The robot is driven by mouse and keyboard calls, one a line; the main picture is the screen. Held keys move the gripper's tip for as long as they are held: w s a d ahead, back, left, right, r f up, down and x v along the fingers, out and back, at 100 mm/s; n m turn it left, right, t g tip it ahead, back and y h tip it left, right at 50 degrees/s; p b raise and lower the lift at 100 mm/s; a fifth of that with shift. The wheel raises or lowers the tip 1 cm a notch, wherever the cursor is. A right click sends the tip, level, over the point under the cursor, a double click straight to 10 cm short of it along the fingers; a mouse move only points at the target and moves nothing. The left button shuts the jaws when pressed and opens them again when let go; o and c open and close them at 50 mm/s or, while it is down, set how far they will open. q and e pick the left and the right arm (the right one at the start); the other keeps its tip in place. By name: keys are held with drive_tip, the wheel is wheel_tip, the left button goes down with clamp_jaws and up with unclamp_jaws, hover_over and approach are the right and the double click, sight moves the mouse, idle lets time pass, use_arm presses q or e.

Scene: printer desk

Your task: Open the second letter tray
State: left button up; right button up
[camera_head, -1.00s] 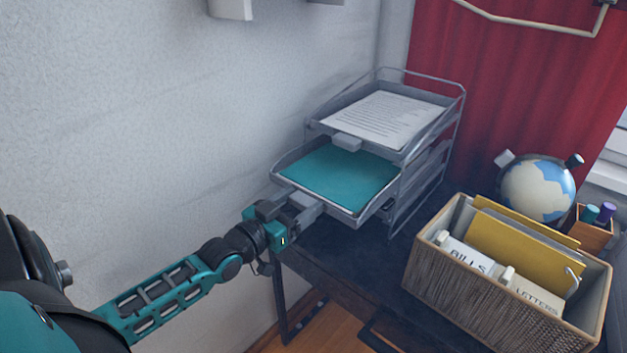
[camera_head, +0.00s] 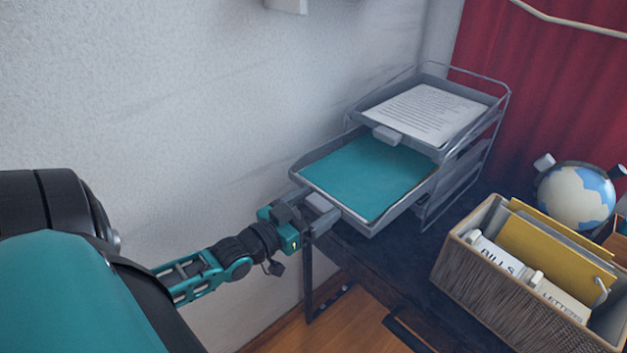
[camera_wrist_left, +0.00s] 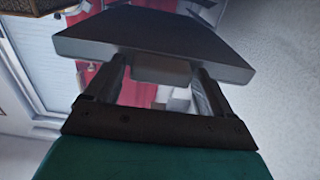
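The second letter tray (camera_head: 408,207) is a grey tray with a teal sheet in it, under the top tray. It sticks out of the rack toward the lower left, well past the top tray's front. Its light grey handle (camera_head: 322,203) is at its front. My left gripper (camera_head: 318,221) is at this handle, its fingers apart and seemingly shut on it. In the left wrist view, a grey piece (camera_wrist_left: 140,38) crosses the ends of the fingers and hides the fingertips. My right gripper is in neither view.
The top tray (camera_head: 493,112) holds a printed sheet. A woven box (camera_head: 500,275) with yellow folders stands to the right on the dark desk (camera_head: 408,262). A globe (camera_head: 576,197) is behind it. The white wall is close on the left of the trays.

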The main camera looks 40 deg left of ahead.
use_arm(q)
drive_tip(key=shift+o, duration=0.5)
drive_tip(key=shift+s, duration=0.1)
drive_tip(key=shift+s, duration=0.2)
drive_tip(key=s+a, duration=0.1)
drive_tip(key=s, duration=1.1)
drive_tip(key=shift+s+p, duration=0.15)
drive_tip(key=shift+p, duration=0.15)
drive_tip(key=w+d+f+m+g, duration=0.1)
drive_tip(key=d+f+g, duration=0.2)
drive_tip(key=d+f, duration=0.3)
drive_tip(key=d+f+g, duration=0.4)
drive_tip(key=d+f, duration=0.3)
drive_tip(key=d, duration=0.6)
drive_tip(key=shift+w+d+f+m+h, duration=0.2)
drive_tip(key=shift+w+d+m+h, duration=0.1)
drive_tip(key=shift+w+m+h, duration=0.1)
